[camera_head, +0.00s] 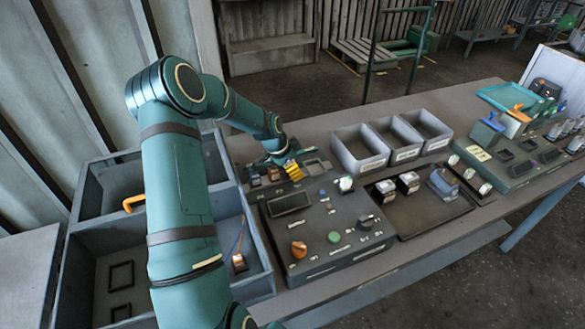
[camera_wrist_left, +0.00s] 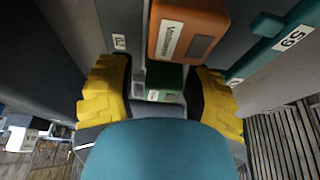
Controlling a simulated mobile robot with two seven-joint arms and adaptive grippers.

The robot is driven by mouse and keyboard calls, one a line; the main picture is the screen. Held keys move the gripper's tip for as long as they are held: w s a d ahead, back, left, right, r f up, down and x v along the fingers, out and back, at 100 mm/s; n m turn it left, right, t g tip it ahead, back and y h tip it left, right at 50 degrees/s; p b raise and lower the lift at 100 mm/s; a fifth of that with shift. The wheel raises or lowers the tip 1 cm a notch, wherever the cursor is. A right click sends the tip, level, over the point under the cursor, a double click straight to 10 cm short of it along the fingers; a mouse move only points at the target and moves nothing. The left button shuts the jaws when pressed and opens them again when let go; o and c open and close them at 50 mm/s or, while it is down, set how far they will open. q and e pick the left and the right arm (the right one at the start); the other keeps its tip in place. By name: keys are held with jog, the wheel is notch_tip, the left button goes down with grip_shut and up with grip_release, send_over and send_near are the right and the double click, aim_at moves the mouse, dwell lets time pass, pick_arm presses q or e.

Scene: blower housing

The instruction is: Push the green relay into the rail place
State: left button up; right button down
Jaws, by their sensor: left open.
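My left gripper (camera_head: 291,170) is over the back edge of the dark control panel (camera_head: 325,232), its yellow fingers pointing down. In the left wrist view the left gripper (camera_wrist_left: 161,90) is open, one yellow finger on each side. The green relay (camera_wrist_left: 165,78) shows between the fingers, with a pale labelled face near me; I cannot tell whether the fingers touch it. An orange labelled block (camera_wrist_left: 186,30) stands just beyond it. In the head view the relay is hidden by my gripper. I cannot clearly make out the rail place. My right gripper is not in view.
Small blocks (camera_head: 273,174) sit beside the gripper on the panel's back row. Grey open bins (camera_head: 360,148) stand behind right. A deep grey crate (camera_head: 85,265) is at left. A second panel (camera_head: 515,158) is at the far right. An orange knob (camera_head: 298,250) rises from the panel.

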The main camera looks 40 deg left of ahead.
pick_arm(q)
jog(key=shift+a+r, duration=0.1)
jog(key=shift+a, duration=0.05)
jog(key=v, duration=1.1)
jog(key=shift+s+r, duration=0.2)
jog(key=shift+r, duration=0.2)
jog(key=shift+r, duration=0.1)
